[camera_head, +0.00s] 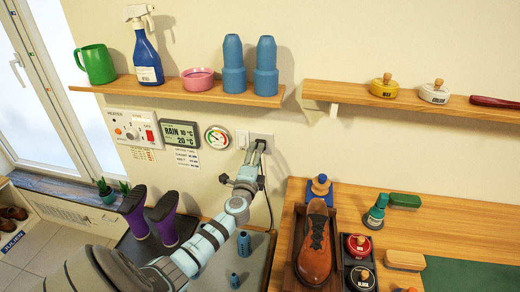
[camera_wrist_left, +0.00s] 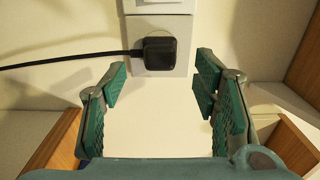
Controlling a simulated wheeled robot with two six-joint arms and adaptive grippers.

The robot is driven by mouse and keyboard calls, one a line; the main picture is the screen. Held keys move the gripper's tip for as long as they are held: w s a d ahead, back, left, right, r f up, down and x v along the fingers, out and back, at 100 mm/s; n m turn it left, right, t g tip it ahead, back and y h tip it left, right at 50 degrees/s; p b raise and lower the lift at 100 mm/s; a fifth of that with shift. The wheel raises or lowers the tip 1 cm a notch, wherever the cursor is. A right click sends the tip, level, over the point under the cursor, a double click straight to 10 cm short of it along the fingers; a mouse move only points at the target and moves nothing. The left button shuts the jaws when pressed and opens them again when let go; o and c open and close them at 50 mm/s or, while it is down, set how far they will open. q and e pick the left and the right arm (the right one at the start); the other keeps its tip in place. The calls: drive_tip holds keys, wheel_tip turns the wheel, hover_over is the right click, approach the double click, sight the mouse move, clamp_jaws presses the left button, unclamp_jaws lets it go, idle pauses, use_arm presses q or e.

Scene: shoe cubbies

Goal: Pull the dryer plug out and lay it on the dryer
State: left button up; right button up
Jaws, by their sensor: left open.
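The black dryer plug (camera_wrist_left: 160,53) sits in the white wall socket (camera_wrist_left: 158,20), and its black cord (camera_wrist_left: 75,60) leads off to the left in the left wrist view. My left gripper (camera_head: 256,152) is at the socket in the head view. In the left wrist view the same gripper (camera_wrist_left: 162,72) is open and empty, with its fingers on either side of and slightly below the plug, apart from it. The dryer looks to be the grey base (camera_head: 262,252) with blue posts below the socket, partly hidden by my arm. My right gripper is not in view.
Purple boots (camera_head: 164,218) stand upside down left of my arm. A wooden counter (camera_head: 415,215) with a brown shoe (camera_head: 314,245) lies to the right. A heater panel (camera_head: 132,128) and gauge (camera_head: 217,138) hang left of the socket.

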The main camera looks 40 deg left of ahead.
use_arm(q)
drive_tip(key=b+x, duration=0.2)
drive_tip(key=x, duration=0.3)
idle(0.3)
drive_tip(key=shift+f+b, duration=0.1)
drive_tip(key=shift+b, duration=0.2)
drive_tip(key=shift+f+b, duration=0.25)
drive_tip(key=shift+b, duration=0.05)
drive_tip(key=shift+f, duration=0.1)
idle(0.5)
drive_tip(key=shift+f+b, duration=0.3)
drive_tip(key=shift+b, duration=0.15)
